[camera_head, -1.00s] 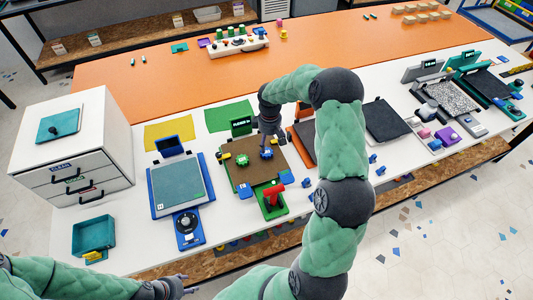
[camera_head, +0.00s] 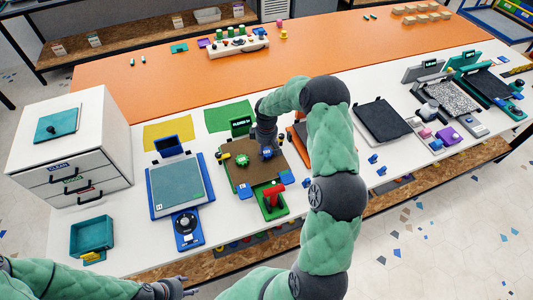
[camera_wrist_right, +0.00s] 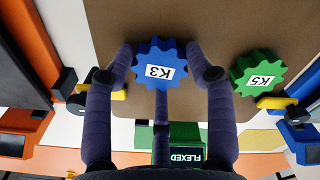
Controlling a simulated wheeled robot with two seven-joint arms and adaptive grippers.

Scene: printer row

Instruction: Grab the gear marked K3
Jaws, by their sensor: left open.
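The blue gear marked K3 (camera_wrist_right: 158,62) lies on a brown board (camera_head: 237,181). It also shows in the head view (camera_head: 267,154), partly behind my right gripper. In the right wrist view my right gripper (camera_wrist_right: 160,50) has its fingers around the gear, one tip close at each side and a third finger over its lower edge. Whether the tips press on it I cannot tell. A green gear marked K5 (camera_wrist_right: 258,73) lies on the same board to the right of K3. My left gripper (camera_head: 187,285) is open and empty at the bottom of the head view, away from the gears.
A red lever on a green base (camera_head: 272,199) stands in front of the board. A blue-framed grey plate (camera_head: 178,186) lies to the left. Black plates lie to the right. A teal tray (camera_head: 92,234) stands at the front left.

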